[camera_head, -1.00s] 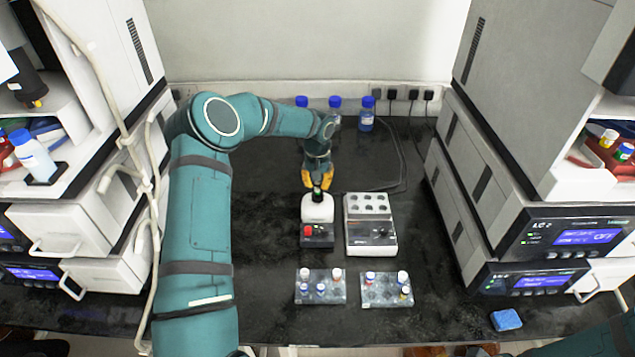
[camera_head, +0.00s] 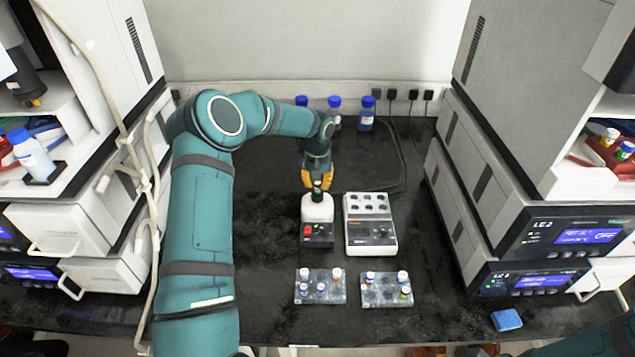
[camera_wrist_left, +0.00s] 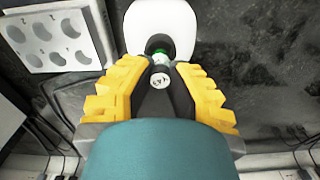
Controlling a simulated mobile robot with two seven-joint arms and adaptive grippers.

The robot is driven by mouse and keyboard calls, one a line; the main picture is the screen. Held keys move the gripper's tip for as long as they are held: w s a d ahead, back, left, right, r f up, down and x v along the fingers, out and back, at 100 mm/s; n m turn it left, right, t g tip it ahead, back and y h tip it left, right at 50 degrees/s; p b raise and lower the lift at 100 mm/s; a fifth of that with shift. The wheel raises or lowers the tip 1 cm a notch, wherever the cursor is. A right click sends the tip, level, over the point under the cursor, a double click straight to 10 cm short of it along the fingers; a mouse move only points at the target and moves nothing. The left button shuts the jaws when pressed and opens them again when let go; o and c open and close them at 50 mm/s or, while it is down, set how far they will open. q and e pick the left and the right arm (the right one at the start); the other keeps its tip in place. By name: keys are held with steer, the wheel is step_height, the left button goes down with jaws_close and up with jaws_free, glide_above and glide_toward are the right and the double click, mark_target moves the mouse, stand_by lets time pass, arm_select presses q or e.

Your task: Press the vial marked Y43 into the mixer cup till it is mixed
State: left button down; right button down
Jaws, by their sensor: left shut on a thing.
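The mixer (camera_head: 318,212) has a white top over a dark base with a red switch, and it stands in the middle of the bench. Its dark cup (camera_wrist_left: 158,45) shows at the top of the wrist view. My left gripper (camera_head: 318,184) is right above the cup, with its yellow fingers shut on a vial (camera_wrist_left: 160,77). The vial's pale top carries dark writing too small to read surely. Green shows between vial and cup; how deep the vial sits is hidden.
A white block device with round wells (camera_head: 370,222) stands right of the mixer. Two racks (camera_head: 320,299) (camera_head: 387,301) with small capped vials lie in front. Blue-capped bottles (camera_head: 367,115) stand at the back. Instrument stacks flank the bench, and a blue sponge (camera_head: 506,319) lies front right.

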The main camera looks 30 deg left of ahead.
arm_select(q)
steer(key=shift+f+b, duration=0.85)
steer(key=shift+f, duration=0.35)
stand_by(2.7)
steer(key=shift+r, duration=0.1)
stand_by(3.2)
steer(key=shift+r+p, duration=1.65)
steer(key=shift+r, duration=1.3)
